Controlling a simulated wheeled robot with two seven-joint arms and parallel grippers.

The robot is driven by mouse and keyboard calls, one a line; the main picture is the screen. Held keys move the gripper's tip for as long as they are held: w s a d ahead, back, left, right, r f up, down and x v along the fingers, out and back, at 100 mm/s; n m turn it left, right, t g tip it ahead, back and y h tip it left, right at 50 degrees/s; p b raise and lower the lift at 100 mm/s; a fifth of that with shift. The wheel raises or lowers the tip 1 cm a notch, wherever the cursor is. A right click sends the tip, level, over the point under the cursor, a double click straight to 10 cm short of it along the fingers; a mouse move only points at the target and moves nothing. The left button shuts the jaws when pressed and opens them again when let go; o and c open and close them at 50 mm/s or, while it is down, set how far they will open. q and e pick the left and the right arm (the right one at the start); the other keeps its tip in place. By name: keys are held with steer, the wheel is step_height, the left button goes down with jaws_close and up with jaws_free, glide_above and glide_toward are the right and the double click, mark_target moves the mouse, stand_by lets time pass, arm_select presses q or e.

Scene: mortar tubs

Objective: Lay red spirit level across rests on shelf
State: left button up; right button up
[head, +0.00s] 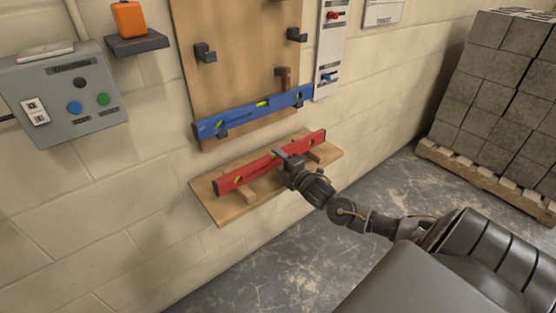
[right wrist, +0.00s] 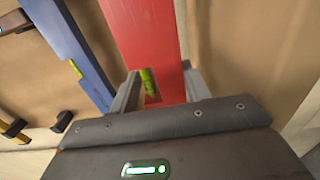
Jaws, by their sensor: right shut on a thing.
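The red spirit level (head: 250,172) is above the wooden shelf (head: 214,206) on the wall, running lengthwise along it. It lies over two wooden rests, one at the left (head: 246,195) and one at the right (head: 317,155); I cannot tell whether it touches them. My right gripper (head: 288,158) is shut on the level near its middle. In the right wrist view, the red level (right wrist: 148,35) with its yellow-green vial sits between the fingers (right wrist: 160,88). My left gripper is not in view.
A blue spirit level (head: 240,117) hangs on hooks on the wooden board (head: 230,60) just above the shelf. A grey control box (head: 75,95) and a small ledge with an orange item (head: 128,18) are at the left. Stacked blocks (head: 500,90) stand on a pallet at the right.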

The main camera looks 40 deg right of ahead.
steer(key=shift+r, duration=0.1)
stand_by(0.3)
steer(key=o, duration=1)
steer(key=shift+o, duration=0.6)
steer(key=shift+s+p, duration=0.65)
steer(key=shift+s, duration=0.4)
steer(key=s+p, duration=0.3)
steer(key=s, duration=0.4)
steer(key=shift+a, duration=0.1)
